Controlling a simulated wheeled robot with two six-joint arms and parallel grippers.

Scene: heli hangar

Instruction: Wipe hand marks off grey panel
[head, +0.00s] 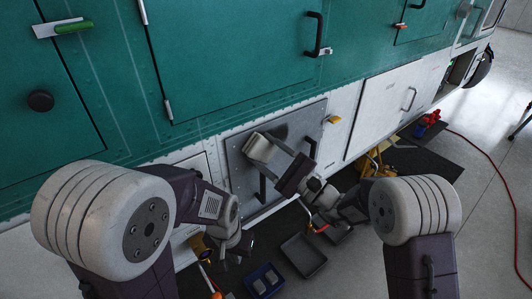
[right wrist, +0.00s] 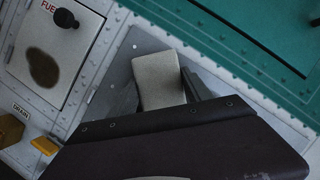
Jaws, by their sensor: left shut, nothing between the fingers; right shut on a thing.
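The grey panel (head: 305,118) is set in the white lower side of the green and white body. A black handle is on its lower left part. The panel also shows behind my gripper in the right wrist view (right wrist: 122,72). My right gripper (head: 272,158) is shut on a pale wiping block (head: 259,147), which lies over the panel's upper left part; the block shows in the right wrist view (right wrist: 157,80). Whether it touches the surface I cannot tell. A faint darker smudge shows right of the block. My left gripper (head: 243,243) is shut and empty, below the panel.
A fuel door (right wrist: 50,50) with a brown stain is beside the panel in the right wrist view. A yellow tab (head: 333,120) sticks out right of the panel. A dark tray (head: 303,255) and a blue bin (head: 263,281) stand on the floor below. A red hose crosses the right floor.

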